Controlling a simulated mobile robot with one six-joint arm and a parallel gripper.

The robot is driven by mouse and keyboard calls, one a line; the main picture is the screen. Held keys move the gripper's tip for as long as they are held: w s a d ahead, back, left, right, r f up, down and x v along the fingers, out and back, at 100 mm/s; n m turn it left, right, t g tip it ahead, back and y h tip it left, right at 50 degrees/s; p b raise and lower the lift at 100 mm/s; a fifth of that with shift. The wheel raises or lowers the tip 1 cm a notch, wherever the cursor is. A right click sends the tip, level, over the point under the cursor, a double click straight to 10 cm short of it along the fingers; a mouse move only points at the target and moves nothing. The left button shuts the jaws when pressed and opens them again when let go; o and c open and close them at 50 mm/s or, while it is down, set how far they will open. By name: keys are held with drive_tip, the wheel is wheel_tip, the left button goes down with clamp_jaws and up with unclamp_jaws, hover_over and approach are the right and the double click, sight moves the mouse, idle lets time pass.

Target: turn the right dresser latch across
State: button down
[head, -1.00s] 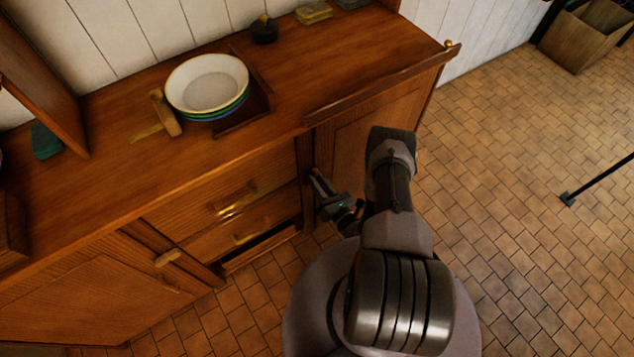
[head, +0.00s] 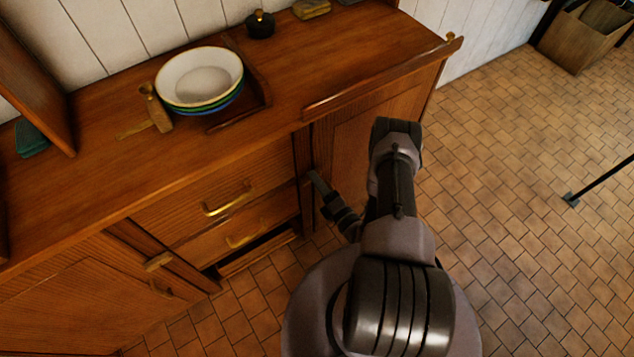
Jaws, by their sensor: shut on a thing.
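The wooden dresser (head: 270,120) has a right door (head: 345,135) beside its drawers, partly covered by my arm. My gripper (head: 317,181) is at the left edge of that door, below the worktop, and is shut on the right latch. The latch itself is hidden by the jaws, so its angle cannot be seen. The left dresser latch (head: 158,261) is a small wooden piece at the top edge of the left door (head: 85,300).
Two drawers with brass handles (head: 228,199) lie left of my gripper, above a dark open slot. Stacked bowls (head: 200,78), a wooden mallet-like tool (head: 155,110) and a dark pot (head: 260,25) stand on top. The tiled floor (head: 510,190) to the right is mostly clear.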

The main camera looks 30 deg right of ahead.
drive_tip(key=shift+m+b, duration=0.45)
drive_tip(key=shift+m, duration=0.65)
drive_tip(key=shift+w+m, duration=0.1)
drive_tip(key=shift+m, duration=0.2)
drive_tip(key=c, duration=1.2)
unclamp_jaws()
drive_tip(key=shift+c, duration=0.2)
drive_tip(key=shift+f, duration=0.1)
